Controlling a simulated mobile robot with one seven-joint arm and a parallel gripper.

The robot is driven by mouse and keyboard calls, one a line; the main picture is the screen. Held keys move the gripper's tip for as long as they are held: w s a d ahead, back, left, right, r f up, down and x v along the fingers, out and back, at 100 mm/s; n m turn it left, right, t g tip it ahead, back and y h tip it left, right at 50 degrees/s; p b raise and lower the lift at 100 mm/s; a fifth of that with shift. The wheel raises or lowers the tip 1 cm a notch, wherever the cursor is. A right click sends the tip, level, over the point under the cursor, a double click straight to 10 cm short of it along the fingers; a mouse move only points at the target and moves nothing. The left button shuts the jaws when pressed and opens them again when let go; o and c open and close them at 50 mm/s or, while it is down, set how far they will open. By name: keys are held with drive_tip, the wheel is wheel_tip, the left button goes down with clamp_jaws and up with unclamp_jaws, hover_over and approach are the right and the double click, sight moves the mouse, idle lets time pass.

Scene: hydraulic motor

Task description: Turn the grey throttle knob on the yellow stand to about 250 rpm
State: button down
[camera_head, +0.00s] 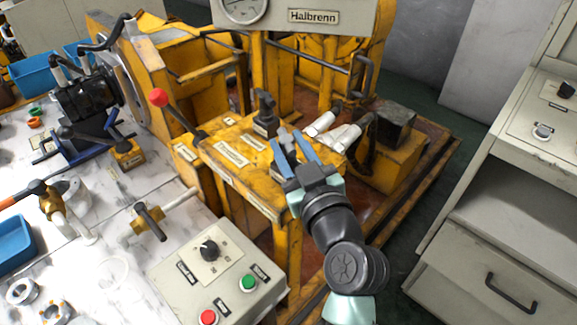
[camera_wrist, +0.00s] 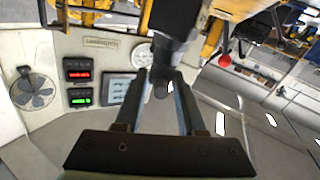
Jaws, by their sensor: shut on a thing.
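The yellow stand (camera_head: 235,150) is in the middle of the head view, with label plates on its top. My gripper (camera_head: 290,140) reaches over the stand's right part, its two blue fingers pointing up and away. The grey throttle knob (camera_wrist: 172,50) shows in the wrist view as a dark grey piece at the fingertips. My gripper (camera_wrist: 160,82) is shut on it there. In the head view the fingers mostly hide the knob. A red digital display (camera_wrist: 78,75) and a green one (camera_wrist: 81,97) face the wrist camera; their digits are too small to read.
A red-ball lever (camera_head: 158,97) and a dark valve (camera_head: 265,112) stand left of my gripper. White cylinders (camera_head: 340,132) lie close on its right. A grey control box (camera_head: 215,270) with buttons is at the front. A grey cabinet (camera_head: 510,215) stands at the right.

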drive_tip(key=n+g+y+b, duration=0.1)
drive_tip(key=y+b, duration=0.1)
drive_tip(key=b, duration=0.1)
drive_tip(key=n+g+y+b, duration=0.1)
drive_tip(key=n+y+b, duration=0.1)
drive_tip(key=d+n+g+y+b, duration=0.1)
drive_tip(key=y+b, duration=0.1)
drive_tip(key=b, duration=0.1)
drive_tip(key=shift+w+f+n+g+b, duration=0.2)
drive_tip(key=shift+f+n+g+b, duration=0.1)
drive_tip(key=shift+n+b, duration=0.1)
drive_tip(key=n+g+y+b, duration=0.1)
drive_tip(key=g, duration=0.1)
drive_tip(key=n+g+y+b, duration=0.2)
drive_tip(key=shift+w+r+y, duration=0.1)
drive_tip(key=shift+w+y, duration=0.05)
drive_tip(key=shift+y, duration=0.15)
drive_tip(key=shift+w+d+n+g+y+b, duration=0.1)
drive_tip(key=shift+n+g+y+b, duration=0.4)
drive_tip(key=shift+n+g, duration=0.4)
drive_tip(key=shift+w+n+g+y+b, duration=0.1)
drive_tip(key=shift+n+g+y+b, duration=0.4)
drive_tip(key=shift+g, duration=0.7)
drive_tip(key=shift+s+n+g, duration=0.1)
drive_tip(key=shift+n+g, duration=0.3)
drive_tip(key=c, duration=0.5)
unclamp_jaws()
drive_tip(key=shift+r, duration=0.1)
drive_tip(key=shift+d, duration=0.1)
